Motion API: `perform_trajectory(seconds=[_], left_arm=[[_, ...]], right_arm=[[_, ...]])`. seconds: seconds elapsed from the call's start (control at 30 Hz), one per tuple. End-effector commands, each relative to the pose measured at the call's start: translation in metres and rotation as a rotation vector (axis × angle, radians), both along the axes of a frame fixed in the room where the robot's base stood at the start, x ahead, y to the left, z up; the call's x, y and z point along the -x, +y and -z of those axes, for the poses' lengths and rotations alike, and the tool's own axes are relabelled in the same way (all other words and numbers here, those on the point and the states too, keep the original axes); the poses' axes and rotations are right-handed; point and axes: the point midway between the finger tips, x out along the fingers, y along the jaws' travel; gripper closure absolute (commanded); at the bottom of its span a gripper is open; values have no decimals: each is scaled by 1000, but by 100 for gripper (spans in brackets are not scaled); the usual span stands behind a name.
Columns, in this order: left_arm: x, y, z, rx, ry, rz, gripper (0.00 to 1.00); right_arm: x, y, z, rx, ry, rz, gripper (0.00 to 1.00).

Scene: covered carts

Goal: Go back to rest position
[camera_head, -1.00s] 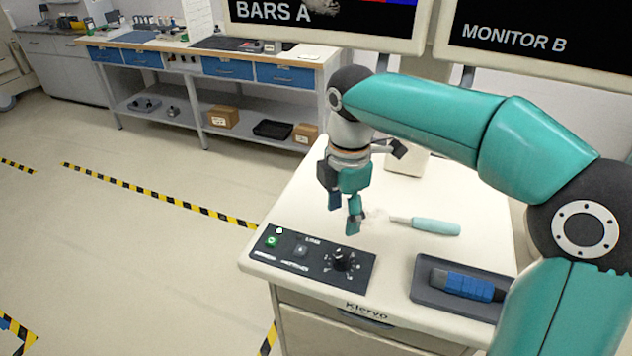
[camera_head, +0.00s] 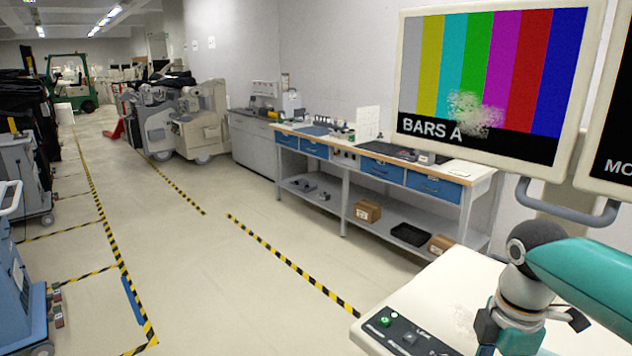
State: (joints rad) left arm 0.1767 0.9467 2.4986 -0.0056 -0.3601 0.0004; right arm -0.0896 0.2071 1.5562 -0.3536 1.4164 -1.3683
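My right arm comes in from the right edge. Its teal forearm and dark wrist joint hang over the white cart top (camera_head: 446,286) at the lower right. My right gripper (camera_head: 500,350) points down near the black control panel (camera_head: 402,334) with its green button. Its fingertips are cut off by the bottom edge, so its opening does not show. My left gripper and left arm are not in the picture.
Monitor A (camera_head: 490,85) with colour bars stands above the cart. A workbench (camera_head: 375,172) with blue drawers is behind. Blue-grey carts (camera_head: 18,290) line the left side. The striped floor between is clear.

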Motion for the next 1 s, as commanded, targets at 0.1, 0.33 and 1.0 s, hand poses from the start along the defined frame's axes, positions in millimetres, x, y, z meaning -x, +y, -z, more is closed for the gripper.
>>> perform_trajectory(seconds=[0.1, 0.33, 1.0], left_arm=[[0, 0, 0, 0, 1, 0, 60], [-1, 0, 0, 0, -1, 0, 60], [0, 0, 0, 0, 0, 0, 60]], right_arm=[[-1, 1, 9, -5, 5, 15, 43], [-14, 17, 59, -50, 7, 127, 43], [66, 127, 352, -305, 196, 1166, 43]])
